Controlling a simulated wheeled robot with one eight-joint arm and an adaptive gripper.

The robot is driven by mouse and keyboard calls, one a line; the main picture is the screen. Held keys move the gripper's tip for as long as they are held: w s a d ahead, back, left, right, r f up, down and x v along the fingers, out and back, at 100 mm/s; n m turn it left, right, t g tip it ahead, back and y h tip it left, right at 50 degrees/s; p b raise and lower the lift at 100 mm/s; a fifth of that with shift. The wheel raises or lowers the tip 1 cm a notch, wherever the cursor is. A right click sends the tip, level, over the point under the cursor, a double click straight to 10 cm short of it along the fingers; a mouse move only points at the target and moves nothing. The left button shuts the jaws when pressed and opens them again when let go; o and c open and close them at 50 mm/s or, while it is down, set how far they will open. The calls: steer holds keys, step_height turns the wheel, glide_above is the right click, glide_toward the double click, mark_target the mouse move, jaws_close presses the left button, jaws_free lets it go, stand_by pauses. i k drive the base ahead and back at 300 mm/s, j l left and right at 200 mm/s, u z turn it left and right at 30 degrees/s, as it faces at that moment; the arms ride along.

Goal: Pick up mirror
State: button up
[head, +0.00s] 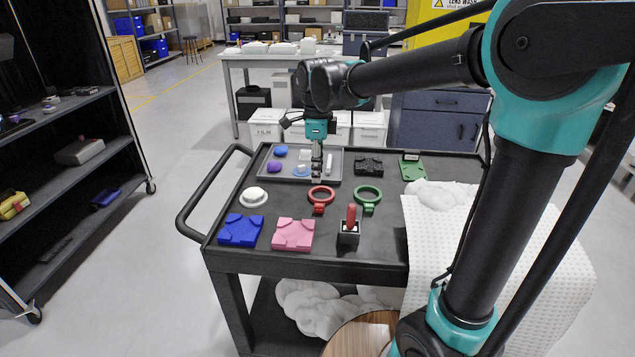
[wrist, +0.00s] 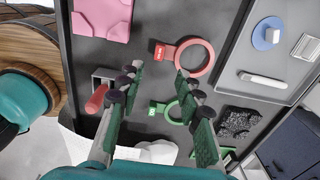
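No thing is plainly recognisable as a mirror. The likeliest candidate is a pale blue round disc (head: 301,171) with a white piece on it, in the grey tray (head: 265,172); it also shows at the upper right of the wrist view (wrist: 265,38). My gripper (head: 317,172) hangs pointing down above the cart, overlapping the tray in the head view. In the wrist view my gripper (wrist: 156,80) has its two green-padded fingers spread with nothing between them. A red ring (head: 321,195) and a green ring (head: 367,196) lie near it.
A blue block (head: 241,230), a pink block (head: 293,234), a white round piece (head: 254,197) and a black holder with red handle (head: 349,228) stand on the cart. A black textured piece (head: 368,166) and green board (head: 412,168) lie behind. White cloth (head: 490,240) covers the right.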

mark_target(252, 196)
steer(key=u, duration=1.25)
